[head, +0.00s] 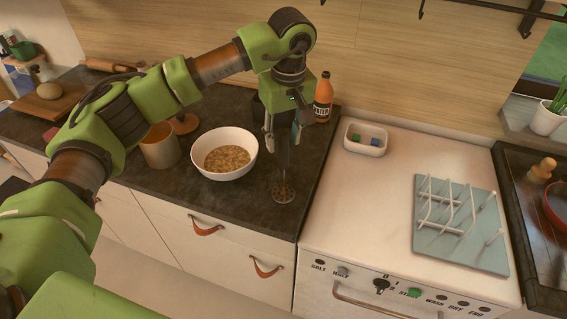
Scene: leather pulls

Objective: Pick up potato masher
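The potato masher (283,192) is upright near the front right corner of the dark counter, with its round, perforated metal head low and its dark handle rising above it. My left gripper (283,138) points down over the masher, and the upper handle shows between its fingers. The fingers hide part of the handle, and I cannot tell whether they press on it. I also cannot tell whether the masher's head touches the counter. My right gripper is not in view.
A white bowl of grainy food (224,154) stands left of the masher, with a tan canister (160,148) beyond it. An orange bottle (323,98) stands behind. To the right, a white appliance top holds a small tray (366,138) and a rack (462,255).

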